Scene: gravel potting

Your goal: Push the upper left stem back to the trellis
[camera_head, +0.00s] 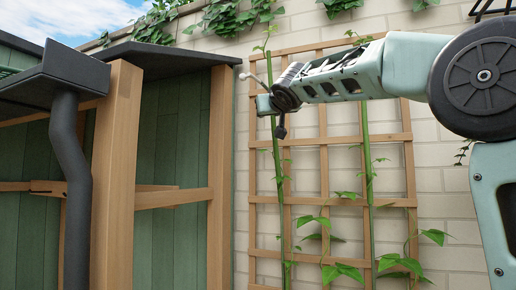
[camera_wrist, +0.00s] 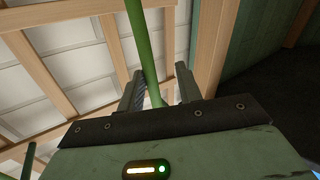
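The upper left stem (camera_head: 277,165) is a tall green shoot in front of the left part of the wooden trellis (camera_head: 325,160). My gripper (camera_head: 266,104) is at its upper part, in front of the trellis. In the wrist view the stem (camera_wrist: 144,50) runs down between the two grey fingers of my gripper (camera_wrist: 160,82). The fingers stand apart, with a visible gap to the right of the stem. The stem is close to the left finger; I cannot tell if they touch. My gripper hides part of the stem in the head view.
A second green stem (camera_head: 367,170) climbs the trellis further right, behind my forearm. A green shed with wooden posts (camera_head: 118,160) and a dark downpipe (camera_head: 70,190) stands at the left. Leafy plants (camera_head: 345,270) fill the trellis bottom. A pale brick wall (camera_head: 445,200) lies behind.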

